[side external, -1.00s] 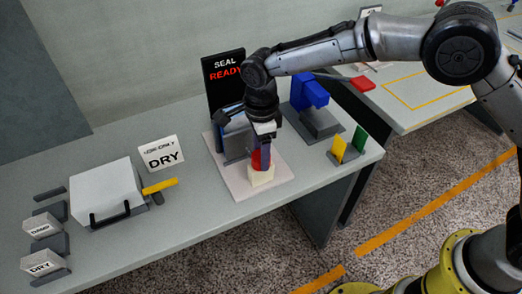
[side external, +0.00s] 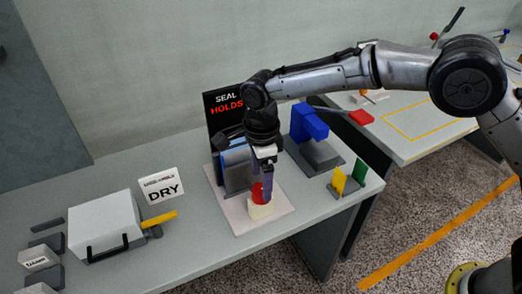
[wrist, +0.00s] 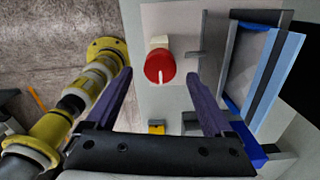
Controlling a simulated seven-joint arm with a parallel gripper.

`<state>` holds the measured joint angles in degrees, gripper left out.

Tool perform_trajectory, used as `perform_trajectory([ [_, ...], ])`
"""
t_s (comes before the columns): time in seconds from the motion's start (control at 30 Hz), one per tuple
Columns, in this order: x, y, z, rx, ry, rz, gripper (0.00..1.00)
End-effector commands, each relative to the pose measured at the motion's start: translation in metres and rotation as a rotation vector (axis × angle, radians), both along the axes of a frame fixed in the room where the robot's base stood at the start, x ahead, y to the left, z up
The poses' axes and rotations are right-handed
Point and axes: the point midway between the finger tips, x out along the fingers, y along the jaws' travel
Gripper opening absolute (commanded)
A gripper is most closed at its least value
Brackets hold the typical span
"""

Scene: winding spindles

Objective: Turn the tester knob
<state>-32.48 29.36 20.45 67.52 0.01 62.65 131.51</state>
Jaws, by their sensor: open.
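The red tester knob (side external: 257,193) sits on a cream base (side external: 261,211) on the pale tester plate. It also shows in the wrist view (wrist: 159,66), with its white pointer line toward the bottom of the picture. My gripper (side external: 266,198) is open with its purple fingers at the knob, partly covering it in the side view. In the wrist view the fingertips (wrist: 160,76) stand on either side of the knob with a clear gap to each. The black tester display (side external: 227,108) behind reads "SEAL HOLDS" in white and red.
A clamp with a blue pouch (side external: 236,168) stands on the plate left of my gripper. A blue block on a grey stand (side external: 310,124) and yellow and green tabs (side external: 338,181) are to the right. A white box (side external: 100,225) with a yellow handle is left.

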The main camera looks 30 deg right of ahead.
Motion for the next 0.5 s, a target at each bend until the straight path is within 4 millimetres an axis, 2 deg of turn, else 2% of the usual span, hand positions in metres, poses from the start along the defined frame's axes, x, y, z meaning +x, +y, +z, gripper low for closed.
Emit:
perform_trajectory([
  [0.03, 0.001, 0.001, 0.012, 0.003, -0.006, 0.000, 0.87],
  [0.3, 0.001, 0.001, 0.071, 0.003, -0.006, 0.000, 0.87],
  [0.5, 0.001, 0.001, 0.100, 0.002, -0.004, 0.000, 0.87],
])
